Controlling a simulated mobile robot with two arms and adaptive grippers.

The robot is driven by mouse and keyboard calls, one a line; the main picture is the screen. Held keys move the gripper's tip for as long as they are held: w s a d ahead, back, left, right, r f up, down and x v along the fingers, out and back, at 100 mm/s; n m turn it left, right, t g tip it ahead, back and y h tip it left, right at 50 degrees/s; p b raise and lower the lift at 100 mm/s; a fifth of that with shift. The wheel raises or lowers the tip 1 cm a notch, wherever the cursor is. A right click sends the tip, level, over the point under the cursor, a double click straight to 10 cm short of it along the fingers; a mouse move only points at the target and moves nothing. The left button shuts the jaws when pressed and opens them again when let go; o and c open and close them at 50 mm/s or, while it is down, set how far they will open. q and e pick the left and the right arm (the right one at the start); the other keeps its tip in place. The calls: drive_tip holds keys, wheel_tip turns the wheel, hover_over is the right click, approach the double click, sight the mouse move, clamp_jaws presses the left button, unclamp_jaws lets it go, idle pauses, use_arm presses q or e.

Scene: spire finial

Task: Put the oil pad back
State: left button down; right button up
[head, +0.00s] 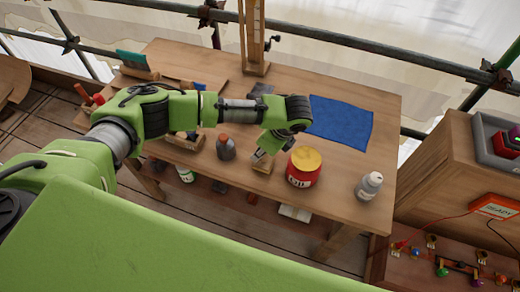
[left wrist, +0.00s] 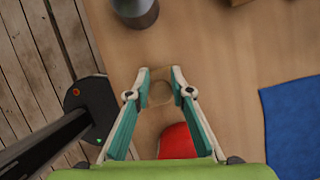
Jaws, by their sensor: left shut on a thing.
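My left gripper (head: 259,155) reaches down to the front part of the wooden workbench (head: 340,95), between a dark bottle and a red tin. It is shut on a small tan block (head: 262,167), which looks like the oil pad. In the left wrist view the fingertips (left wrist: 160,75) stand on either side of this tan pad (left wrist: 160,93), whose colour is close to the bench top. I cannot tell whether the pad touches the bench. My right gripper is not in view.
A red tin with a yellow top (head: 304,166) stands close right of the gripper, a dark bottle (head: 226,147) to its left. A grey bottle (head: 369,186) stands at the front right. A blue cloth (head: 340,122) lies behind. A wooden post (head: 254,40) stands at the back.

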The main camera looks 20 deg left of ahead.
sight(271, 165)
use_arm(q)
drive_tip(key=c, duration=1.8)
unclamp_jaws()
drive_tip(key=shift+b+v, duration=1.45)
drive_tip(key=shift+v, duration=4.6)
drive_tip(key=shift+s+f, duration=0.15)
drive_tip(key=shift+f, duration=0.05)
